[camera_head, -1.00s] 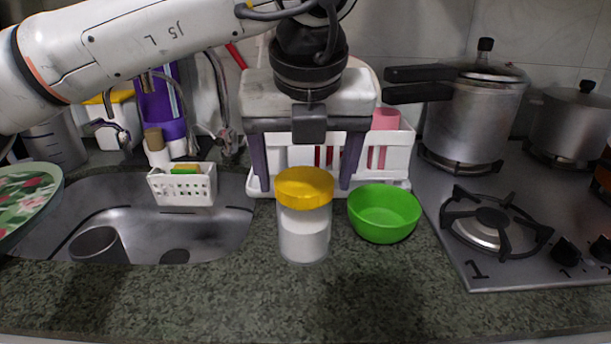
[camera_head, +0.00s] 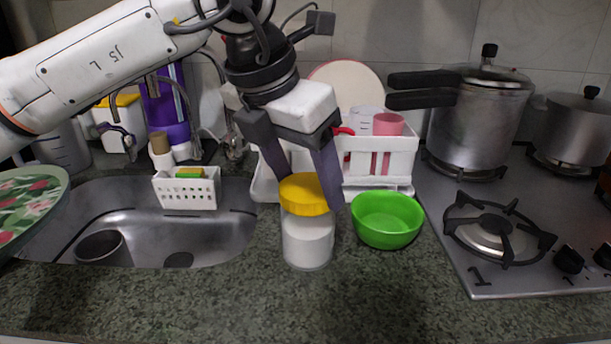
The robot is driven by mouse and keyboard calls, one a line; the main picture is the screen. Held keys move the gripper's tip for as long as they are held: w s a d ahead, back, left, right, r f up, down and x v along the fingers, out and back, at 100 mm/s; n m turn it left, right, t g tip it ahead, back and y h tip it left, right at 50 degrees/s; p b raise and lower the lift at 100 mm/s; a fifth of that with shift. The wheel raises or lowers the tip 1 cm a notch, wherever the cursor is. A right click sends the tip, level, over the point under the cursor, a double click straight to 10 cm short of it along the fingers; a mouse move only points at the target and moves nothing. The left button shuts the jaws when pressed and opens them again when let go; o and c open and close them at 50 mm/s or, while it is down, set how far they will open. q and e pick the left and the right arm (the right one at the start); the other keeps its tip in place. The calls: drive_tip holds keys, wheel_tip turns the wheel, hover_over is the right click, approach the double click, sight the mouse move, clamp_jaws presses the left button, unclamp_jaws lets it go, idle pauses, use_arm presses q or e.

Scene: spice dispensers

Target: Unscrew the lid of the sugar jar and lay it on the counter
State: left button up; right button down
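The sugar jar (camera_head: 308,240) is clear with white contents and stands upright on the counter (camera_head: 230,300). Its yellow lid (camera_head: 304,196) sits on top of it. My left gripper (camera_head: 311,190) comes down from above, tilted and turned, with its fingers apart. One finger reaches down at the lid's back left, its tip partly hidden behind the lid. The other finger is at the lid's right side. I cannot tell whether either finger touches the lid. My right gripper is not in view.
A green bowl (camera_head: 387,219) stands close to the right of the jar. A white dish rack (camera_head: 400,165) is behind. The sink (camera_head: 222,235) is at left and the stove (camera_head: 470,275) at right. The front counter is clear.

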use_arm(q)
drive_tip(key=shift+c, duration=0.5)
drive_tip(key=shift+d+f+n+y+b, duration=0.15)
drive_tip(key=shift+n+y+b, duration=0.15)
drive_tip(key=shift+n+b, duration=0.55)
drive_tip(key=n+b, duration=0.1)
drive_tip(key=n, duration=0.1)
drive_tip(key=n+t+y+b, duration=0.1)
drive_tip(key=n, duration=0.1)
drive_tip(key=shift+y, duration=0.3)
drive_tip(key=n+y, duration=0.1)
drive_tip(key=n, duration=0.2)
drive_tip(key=shift+n, duration=0.35)
drive_tip(key=shift+d, duration=0.1)
drive_tip(key=shift+n+y+b, duration=0.3)
drive_tip(key=shift+n+b, duration=0.05)
drive_tip(key=shift+n, duration=0.15)
drive_tip(key=n, duration=0.1)
drive_tip(key=n+y, duration=0.1)
drive_tip(key=n, duration=0.1)
drive_tip(key=shift+d+r+n+g, duration=0.2)
drive_tip(key=shift+r+n+g, duration=0.05)
drive_tip(key=shift+n+g, duration=0.05)
drive_tip(key=shift+n+y+p, duration=0.5)
drive_tip(key=shift+n+p, duration=0.05)
drive_tip(key=shift+n, duration=0.45)
drive_tip(key=shift+n+g+y+p, duration=0.4)
drive_tip(key=shift+n+g, duration=0.2)
drive_tip(key=shift+n, duration=0.6)
